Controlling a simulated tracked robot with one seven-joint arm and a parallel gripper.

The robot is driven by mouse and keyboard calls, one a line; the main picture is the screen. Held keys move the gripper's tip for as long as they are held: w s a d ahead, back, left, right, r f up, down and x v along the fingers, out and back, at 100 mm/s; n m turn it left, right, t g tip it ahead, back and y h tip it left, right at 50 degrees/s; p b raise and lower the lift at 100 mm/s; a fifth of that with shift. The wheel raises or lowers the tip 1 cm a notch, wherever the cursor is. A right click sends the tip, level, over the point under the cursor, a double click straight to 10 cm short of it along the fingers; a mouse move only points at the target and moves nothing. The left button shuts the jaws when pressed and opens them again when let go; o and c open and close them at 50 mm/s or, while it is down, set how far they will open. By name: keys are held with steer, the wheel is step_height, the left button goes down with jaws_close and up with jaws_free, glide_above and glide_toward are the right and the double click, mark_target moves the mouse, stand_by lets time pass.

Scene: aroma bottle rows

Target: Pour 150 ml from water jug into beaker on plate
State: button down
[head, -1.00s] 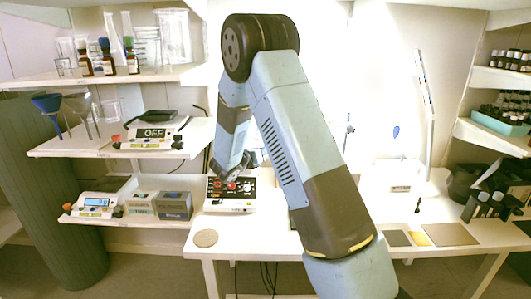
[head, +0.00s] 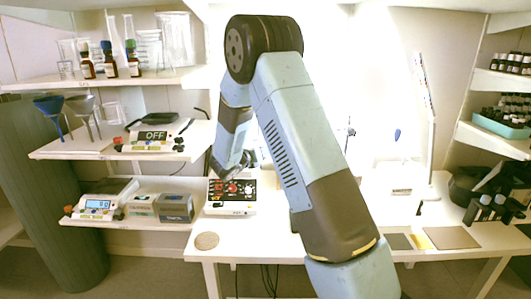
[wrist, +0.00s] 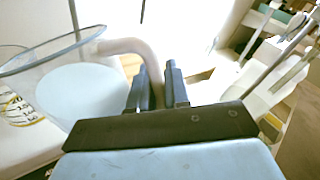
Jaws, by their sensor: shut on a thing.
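In the wrist view my gripper (wrist: 155,92) is shut on the pale curved handle (wrist: 150,64) of a clear wide-rimmed jug (wrist: 62,48). The jug fills the left of that view and holds pale water (wrist: 80,95). A clear vessel with yellow and dark markings (wrist: 18,108), probably the beaker, shows at the far left edge, partly cut off and overlapped by the jug. I cannot tell what it stands on. In the head view my gripper (head: 250,160) is partly hidden by my arm, and I cannot make out the jug or beaker there.
A white instrument with a dark panel (head: 232,187) stands on the white table (head: 262,245), near a round cork mat (head: 206,240). Shelves at left hold two scales (head: 152,141) (head: 97,206), funnels and brown bottles.

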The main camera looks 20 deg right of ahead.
steer(key=shift+w+a+r+n+g, duration=0.2)
steer(key=shift+w+r+n, duration=0.25)
steer(key=shift+r, duration=0.15)
steer(key=shift+w+a+r+n+g, duration=0.1)
steer(key=shift+w+a+r+n, duration=0.1)
steer(key=shift+w+r+n, duration=0.3)
stand_by(1.4)
steer(key=shift+w+a+r+n+g, duration=0.1)
steer(key=shift+w+r+n, duration=0.15)
steer(key=shift+r, duration=0.25)
steer(key=shift+w+a+r+n+g, duration=0.1)
steer(key=shift+w+r+n, duration=0.05)
steer(key=shift+r+n, duration=0.35)
steer(key=shift+w+a+r+n+g, duration=0.1)
steer(key=shift+w+r+n, duration=0.1)
steer(key=shift+r, duration=0.35)
stand_by(1.5)
steer(key=shift+s+f, duration=0.1)
steer(key=shift+f, duration=0.1)
steer(key=shift+w+r, duration=0.2)
steer(key=shift+r, duration=0.2)
stand_by(1.9)
